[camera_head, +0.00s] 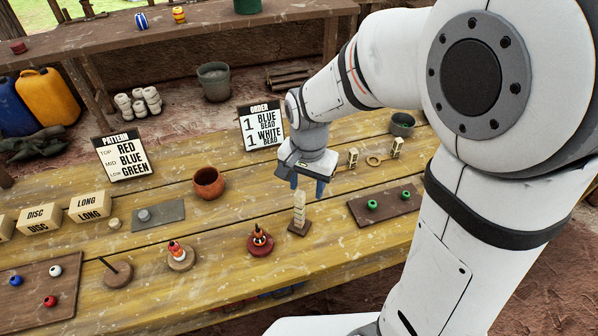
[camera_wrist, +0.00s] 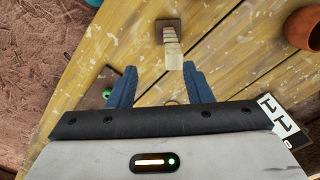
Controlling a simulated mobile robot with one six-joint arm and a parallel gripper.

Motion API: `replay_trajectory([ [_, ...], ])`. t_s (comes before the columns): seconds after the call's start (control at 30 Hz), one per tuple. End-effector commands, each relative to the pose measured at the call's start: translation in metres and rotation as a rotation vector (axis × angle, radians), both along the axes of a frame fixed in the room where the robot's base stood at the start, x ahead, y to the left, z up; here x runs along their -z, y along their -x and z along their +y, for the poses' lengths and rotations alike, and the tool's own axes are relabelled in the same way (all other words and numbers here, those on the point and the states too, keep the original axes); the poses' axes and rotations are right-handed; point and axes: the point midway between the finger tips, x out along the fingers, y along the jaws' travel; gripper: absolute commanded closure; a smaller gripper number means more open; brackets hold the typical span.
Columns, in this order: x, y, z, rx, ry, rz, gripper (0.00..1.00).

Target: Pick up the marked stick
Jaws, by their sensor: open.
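A pale upright stick with dark bands or notches (camera_head: 299,210) stands in a small dark square base (camera_head: 299,229) on the wooden table. It is the only stick with such marks that I can make out. My gripper (camera_head: 307,188) points down just above it, with its two blue fingers apart and nothing between them. In the wrist view, the stick (camera_wrist: 170,40) rises toward the camera. Its top end is just beyond the open fingertips (camera_wrist: 160,70), nearer the right finger. No contact is visible.
A red-brown bowl (camera_head: 208,183) stands to the left. A dark red base with a small peg piece (camera_head: 260,242) is close at front left. A brown board with green beads (camera_head: 384,205) lies to the right. An order sign (camera_head: 262,126) stands behind.

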Motion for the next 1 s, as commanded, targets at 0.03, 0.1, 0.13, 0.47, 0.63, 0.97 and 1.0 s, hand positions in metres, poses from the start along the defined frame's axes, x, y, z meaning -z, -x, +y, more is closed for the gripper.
replay_trajectory([
  [0.03,0.002,-0.002,0.005,0.013,0.002,0.009,0.55],
  [0.1,0.006,-0.004,0.009,0.029,0.004,0.012,0.55],
  [0.13,0.008,-0.005,0.010,0.033,0.004,0.015,0.55],
  [0.47,0.041,-0.008,0.013,0.038,0.006,0.017,0.55],
  [0.63,0.062,-0.013,0.016,0.037,0.006,0.018,0.55],
  [0.97,0.085,-0.013,0.016,0.036,0.004,0.015,0.55],
  [1.0,0.085,-0.013,0.016,0.036,0.003,0.014,0.55],
])
